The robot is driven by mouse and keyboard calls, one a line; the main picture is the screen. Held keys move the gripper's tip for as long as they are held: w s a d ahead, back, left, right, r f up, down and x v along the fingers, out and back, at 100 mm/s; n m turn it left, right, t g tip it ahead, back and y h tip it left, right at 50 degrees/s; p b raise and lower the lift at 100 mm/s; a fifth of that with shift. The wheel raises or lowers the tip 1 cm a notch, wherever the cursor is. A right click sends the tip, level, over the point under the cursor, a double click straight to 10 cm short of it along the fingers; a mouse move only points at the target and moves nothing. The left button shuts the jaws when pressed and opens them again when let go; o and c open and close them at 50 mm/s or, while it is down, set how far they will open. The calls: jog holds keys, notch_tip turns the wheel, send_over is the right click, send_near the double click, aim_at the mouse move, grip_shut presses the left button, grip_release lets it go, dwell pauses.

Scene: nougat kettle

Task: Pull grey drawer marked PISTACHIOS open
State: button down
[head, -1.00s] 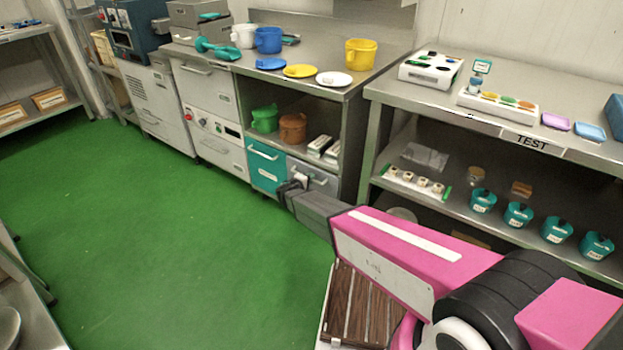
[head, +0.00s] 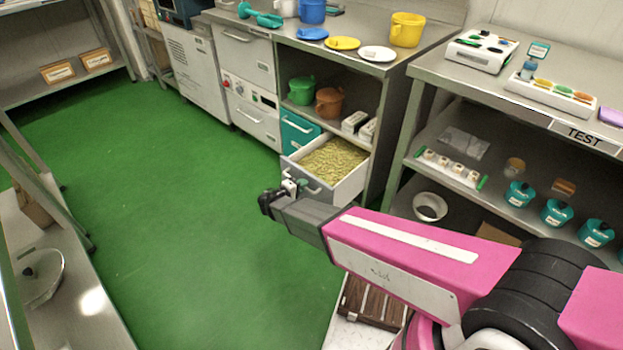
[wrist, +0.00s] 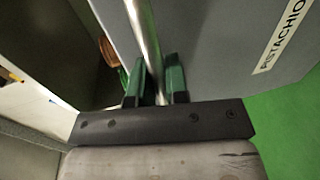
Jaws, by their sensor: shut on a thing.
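The grey drawer marked PISTACHIOS (head: 300,176) stands out from its cabinet in the head view, with greenish-yellow pistachios (head: 333,158) showing inside. Its grey front and part of its label (wrist: 285,33) fill the right of the wrist view. My gripper (head: 290,186) is in front of the drawer in the head view. In the wrist view, the green fingers of my gripper (wrist: 156,84) are shut on the metal bar handle (wrist: 145,38), one finger on each side of it.
A shut teal drawer (head: 299,131) is to the left of the grey one. Green (head: 301,90) and orange (head: 329,102) pots stand on the shelf above. The TEST table (head: 585,133) stands to the right. Green floor (head: 190,210) is clear to the left.

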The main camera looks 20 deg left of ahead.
jog(key=shift+v, duration=0.85)
jog(key=shift+f, duration=0.25)
jog(key=c, duration=1.1)
grip_release()
jog(key=shift+c, duration=0.2)
jog(key=shift+s, duration=0.15)
jog(key=v, duration=1)
jog(key=shift+s+a, duration=0.2)
jog(key=shift+s, duration=0.05)
